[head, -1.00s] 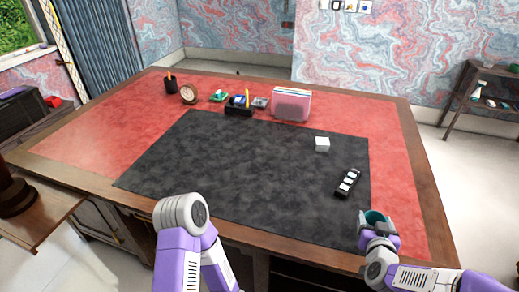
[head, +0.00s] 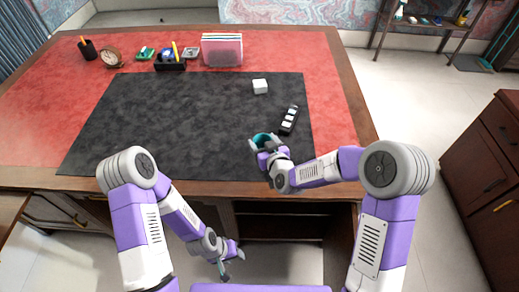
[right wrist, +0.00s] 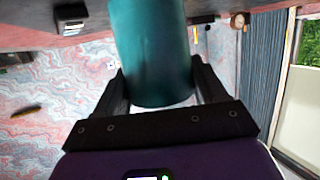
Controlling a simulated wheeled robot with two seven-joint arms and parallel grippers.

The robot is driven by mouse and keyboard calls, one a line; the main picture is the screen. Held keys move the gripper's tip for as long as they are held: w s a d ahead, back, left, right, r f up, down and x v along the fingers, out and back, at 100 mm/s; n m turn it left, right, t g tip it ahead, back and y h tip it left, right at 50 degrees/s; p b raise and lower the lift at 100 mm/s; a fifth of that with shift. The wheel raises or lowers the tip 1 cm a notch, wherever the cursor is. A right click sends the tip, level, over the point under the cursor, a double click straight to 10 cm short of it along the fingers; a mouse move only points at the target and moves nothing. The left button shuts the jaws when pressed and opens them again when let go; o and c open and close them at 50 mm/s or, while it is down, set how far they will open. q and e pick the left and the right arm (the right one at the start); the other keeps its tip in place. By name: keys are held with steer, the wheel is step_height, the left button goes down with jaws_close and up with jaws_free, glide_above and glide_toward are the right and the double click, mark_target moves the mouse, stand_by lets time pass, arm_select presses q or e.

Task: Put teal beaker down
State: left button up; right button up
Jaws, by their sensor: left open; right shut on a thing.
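The teal beaker (head: 264,141) is in my right gripper (head: 262,150), over the front right part of the dark desk mat (head: 180,120). In the right wrist view the beaker (right wrist: 152,55) fills the space between the two dark fingers, which are shut on it. I cannot tell whether its base touches the mat. My left gripper (head: 225,275) hangs low in front of the desk, open and empty, away from the beaker.
A black holder with white pieces (head: 289,119) lies just right of the beaker. A white block (head: 260,86) sits farther back. A pink file holder (head: 222,50), black organizer (head: 170,62), clock (head: 111,57) and pen cup (head: 88,49) line the back. The mat's middle and left are clear.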

steer(key=shift+f+b, duration=0.5)
steer(key=shift+f, duration=1.55)
steer(key=shift+f, duration=0.15)
steer(key=o, duration=1.1)
steer(key=shift+o, duration=0.2)
steer(key=shift+s+d+r, duration=0.1)
steer(key=shift+s+r, duration=0.1)
steer(key=shift+r, duration=0.05)
steer(key=p+v, duration=0.1)
steer(key=v, duration=1)
steer(key=shift+s, duration=0.3)
